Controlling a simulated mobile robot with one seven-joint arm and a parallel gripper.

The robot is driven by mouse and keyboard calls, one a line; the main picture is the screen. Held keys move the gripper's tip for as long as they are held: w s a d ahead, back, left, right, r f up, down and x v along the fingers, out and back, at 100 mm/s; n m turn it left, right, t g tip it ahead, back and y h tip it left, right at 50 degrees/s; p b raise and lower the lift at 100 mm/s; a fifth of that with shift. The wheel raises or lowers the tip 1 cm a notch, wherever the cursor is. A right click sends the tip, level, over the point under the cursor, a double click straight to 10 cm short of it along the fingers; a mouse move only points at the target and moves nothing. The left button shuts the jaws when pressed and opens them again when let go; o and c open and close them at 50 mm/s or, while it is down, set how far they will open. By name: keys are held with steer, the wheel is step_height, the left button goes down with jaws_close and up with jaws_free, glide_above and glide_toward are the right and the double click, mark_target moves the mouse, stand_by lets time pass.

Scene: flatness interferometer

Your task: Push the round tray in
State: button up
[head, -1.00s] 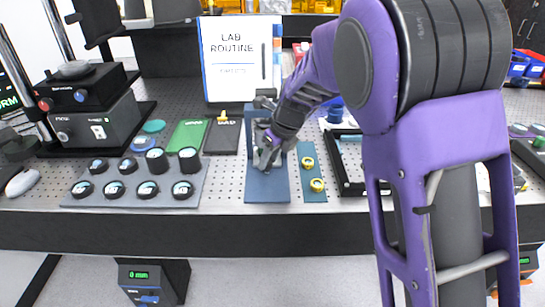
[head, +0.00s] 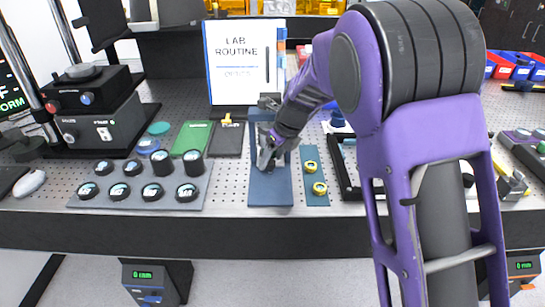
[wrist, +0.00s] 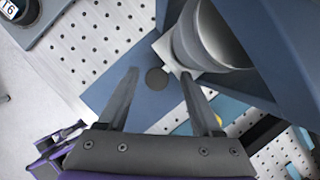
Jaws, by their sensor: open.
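A blue upright instrument on a flat blue base (head: 270,190) stands mid-bench in the head view, partly hidden by my arm. In the wrist view its blue housing (wrist: 285,50) is at the upper right, with a grey-silver round part (wrist: 208,38) at its front above a pale square plate. A dark round spot (wrist: 157,79) is on the blue base. I cannot tell for sure which round part is the tray. My gripper (wrist: 160,74) is open and empty, its fingers pointing at the base, the right fingertip close to the pale plate. In the head view my gripper (head: 264,160) is low before the instrument.
A grey board of round black-rimmed optics (head: 140,185) lies to the left. A blue strip with two gold rings (head: 315,172) lies close on the right, then a black-framed tray (head: 346,175). A labelled binder (head: 238,62) stands behind. The bench's front edge is near.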

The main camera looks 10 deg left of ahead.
steer(key=p+v, duration=0.2)
steer(key=v, duration=1.5)
steer(key=shift+r, duration=0.25)
